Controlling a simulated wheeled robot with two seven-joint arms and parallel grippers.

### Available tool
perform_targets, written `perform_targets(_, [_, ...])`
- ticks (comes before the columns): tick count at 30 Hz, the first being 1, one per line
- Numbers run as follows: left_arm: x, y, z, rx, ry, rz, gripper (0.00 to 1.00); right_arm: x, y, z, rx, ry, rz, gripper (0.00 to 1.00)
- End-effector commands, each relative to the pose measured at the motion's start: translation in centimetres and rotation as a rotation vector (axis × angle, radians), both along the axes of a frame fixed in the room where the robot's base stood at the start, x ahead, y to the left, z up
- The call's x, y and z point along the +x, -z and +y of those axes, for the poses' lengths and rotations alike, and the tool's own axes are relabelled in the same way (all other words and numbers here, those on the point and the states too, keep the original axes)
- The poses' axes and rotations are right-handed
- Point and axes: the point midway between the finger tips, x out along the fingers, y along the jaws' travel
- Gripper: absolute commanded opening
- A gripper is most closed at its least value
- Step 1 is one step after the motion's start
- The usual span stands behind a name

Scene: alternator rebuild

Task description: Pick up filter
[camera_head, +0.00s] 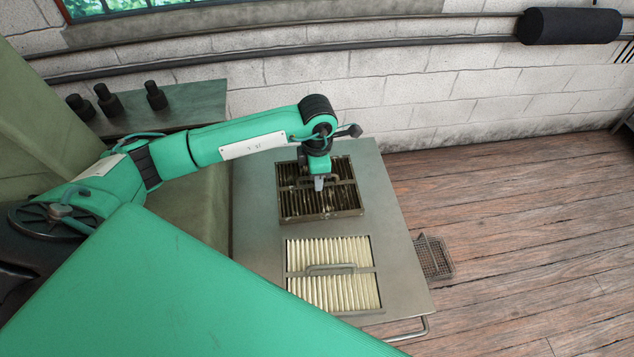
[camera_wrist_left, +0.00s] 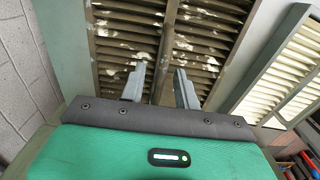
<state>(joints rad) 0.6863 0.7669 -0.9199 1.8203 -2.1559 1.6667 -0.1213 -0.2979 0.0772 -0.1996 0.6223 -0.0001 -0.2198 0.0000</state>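A dark, dirty filter (camera_head: 340,205) with pale blotches lies in the grey metal table (camera_head: 255,200), and a cream filter (camera_head: 345,293) lies nearer, each with a handle bar across it. In the left wrist view the dark filter (camera_wrist_left: 125,45) fills the middle and the cream filter (camera_wrist_left: 290,75) is at the right. My left gripper (camera_head: 319,184) points down over the dark filter. In the left wrist view its two fingers (camera_wrist_left: 160,88) are apart, with the filter's bar (camera_wrist_left: 165,55) showing between them. Whether they touch the bar is unclear. My right gripper is not in view.
A wire basket (camera_head: 433,257) is beside the table's right edge, on the wooden floor (camera_head: 520,230). A side shelf (camera_head: 190,100) at the left holds dark knobbed parts (camera_head: 107,100). A brick wall with pipes runs behind. The floor at the right is clear.

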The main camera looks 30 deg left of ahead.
Motion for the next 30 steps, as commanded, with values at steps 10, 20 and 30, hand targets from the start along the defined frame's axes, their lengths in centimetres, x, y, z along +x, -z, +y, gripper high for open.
perform_targets(10, [0.0,0.93,0.02,0.001,0.001,-0.001,0.3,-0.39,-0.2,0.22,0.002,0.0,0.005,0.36])
perform_targets(20, [0.02,0.86,0.01,0.001,0.001,-0.001,0.0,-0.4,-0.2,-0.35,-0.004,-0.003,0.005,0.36])
perform_targets(30, [0.08,-0.01,-0.01,-0.001,0.001,-0.004,0.0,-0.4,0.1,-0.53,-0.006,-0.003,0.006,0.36])
